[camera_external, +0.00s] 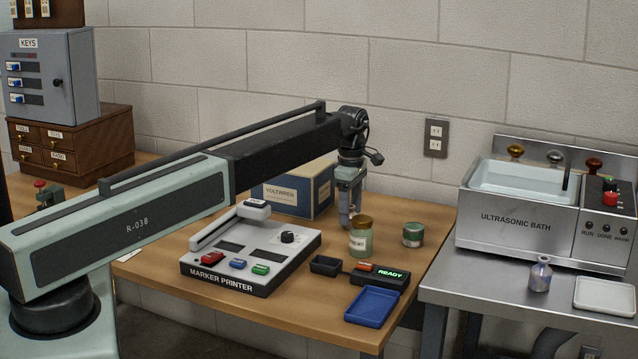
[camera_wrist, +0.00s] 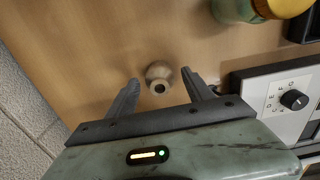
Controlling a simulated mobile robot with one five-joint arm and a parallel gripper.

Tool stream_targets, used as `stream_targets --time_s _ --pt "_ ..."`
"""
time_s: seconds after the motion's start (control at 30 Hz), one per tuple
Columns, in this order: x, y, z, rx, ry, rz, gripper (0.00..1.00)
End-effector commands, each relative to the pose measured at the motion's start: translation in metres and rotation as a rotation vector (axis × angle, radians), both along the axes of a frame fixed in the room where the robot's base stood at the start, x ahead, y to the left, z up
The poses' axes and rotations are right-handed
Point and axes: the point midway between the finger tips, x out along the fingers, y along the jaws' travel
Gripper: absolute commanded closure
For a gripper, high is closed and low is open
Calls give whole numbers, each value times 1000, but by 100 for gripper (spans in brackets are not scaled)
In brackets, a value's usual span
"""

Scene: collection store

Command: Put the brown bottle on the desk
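A small brown bottle (camera_wrist: 159,76) shows from above in the wrist view, its dark mouth facing the camera. It appears to stand upright on the wooden desk (camera_external: 410,215). My gripper (camera_wrist: 161,77) is open, with one dark finger on each side of the bottle and a visible gap to both. In the external view my gripper (camera_external: 349,215) points down at the back of the desk, in front of the blue and cream box. There the bottle is mostly hidden by the fingers and the jar.
The marker printer (camera_external: 250,255), a blue tray (camera_external: 373,305) and the Voltwren box (camera_external: 300,190) are near. A metal bench with an ultrasonic bath (camera_external: 520,225) stands right.

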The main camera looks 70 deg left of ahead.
Motion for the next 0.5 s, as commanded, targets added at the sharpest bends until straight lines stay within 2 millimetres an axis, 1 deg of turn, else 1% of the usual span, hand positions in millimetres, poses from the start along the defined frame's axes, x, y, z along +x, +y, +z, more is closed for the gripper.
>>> stream_targets --time_s 0.17,0.27,0.37,0.5 --pt "0 0 5 0 0 0 40" --pt "0 0 16 0 0 0 40" --pt "0 0 32 0 0 0 40" --pt "0 0 63 0 0 0 40"
